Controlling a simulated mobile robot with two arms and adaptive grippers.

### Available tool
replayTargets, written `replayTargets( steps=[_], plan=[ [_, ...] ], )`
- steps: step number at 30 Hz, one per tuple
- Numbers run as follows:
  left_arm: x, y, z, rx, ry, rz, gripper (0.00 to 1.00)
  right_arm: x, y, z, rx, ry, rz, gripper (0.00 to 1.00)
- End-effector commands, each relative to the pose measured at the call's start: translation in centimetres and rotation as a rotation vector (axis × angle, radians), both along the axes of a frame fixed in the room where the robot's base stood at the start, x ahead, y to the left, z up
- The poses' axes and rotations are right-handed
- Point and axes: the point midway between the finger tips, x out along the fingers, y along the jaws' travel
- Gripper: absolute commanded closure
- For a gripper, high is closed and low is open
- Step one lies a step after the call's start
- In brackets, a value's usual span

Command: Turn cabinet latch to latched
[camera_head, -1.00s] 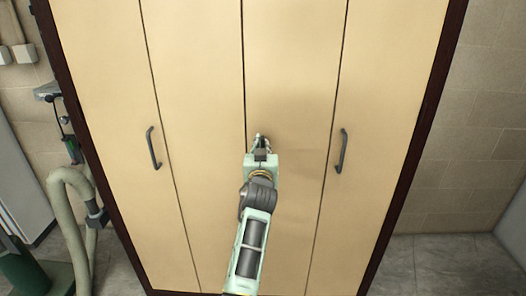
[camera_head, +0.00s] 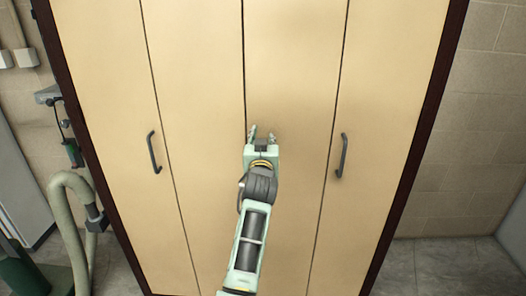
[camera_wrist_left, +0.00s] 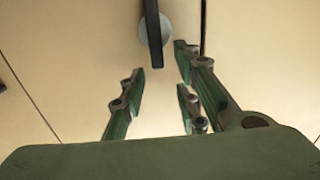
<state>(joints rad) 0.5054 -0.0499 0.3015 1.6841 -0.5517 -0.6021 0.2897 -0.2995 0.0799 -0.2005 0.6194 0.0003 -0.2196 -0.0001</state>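The cabinet latch (camera_wrist_left: 152,24) shows at the top of the left wrist view. It is a dark bar over a round grey base, with the bar running up and out of the frame. In the head view I cannot make the latch out; my arm may hide it. My left gripper (camera_head: 262,133) is in front of the middle doors in the head view. In the left wrist view its fingers (camera_wrist_left: 160,92) are spread apart and empty, with the latch's lower end just above the gap between them. No contact is visible. My right gripper is not in view.
The tall beige cabinet (camera_head: 205,60) fills the middle, with a dark frame. Curved dark handles sit on the left door (camera_head: 153,152) and right door (camera_head: 342,155). A thick hose (camera_head: 62,190) stands left of it. Floor to the right (camera_head: 450,262) is clear.

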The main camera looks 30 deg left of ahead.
Motion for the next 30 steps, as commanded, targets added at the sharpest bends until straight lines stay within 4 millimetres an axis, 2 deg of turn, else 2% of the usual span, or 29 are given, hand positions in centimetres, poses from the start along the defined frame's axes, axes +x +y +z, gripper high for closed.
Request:
replayTargets(
  steps=[1,3,10,26,30],
  plan=[
    [0.0,0.0,1.3,0.001,-0.006,-0.001,0.71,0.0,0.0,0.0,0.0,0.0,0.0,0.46],
    [0.0,0.0,2.6,0.001,-0.005,-0.001,0.71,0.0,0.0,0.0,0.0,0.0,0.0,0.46],
    [0.0,0.0,5.4,0.001,-0.001,0.0,0.71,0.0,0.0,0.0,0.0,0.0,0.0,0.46],
    [0.0,0.0,5.8,-0.001,0.001,-0.001,0.71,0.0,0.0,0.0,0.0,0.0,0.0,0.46],
    [-0.2,-0.2,5.2,-0.001,0.012,-0.004,0.71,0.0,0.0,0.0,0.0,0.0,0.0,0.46]
  ],
)
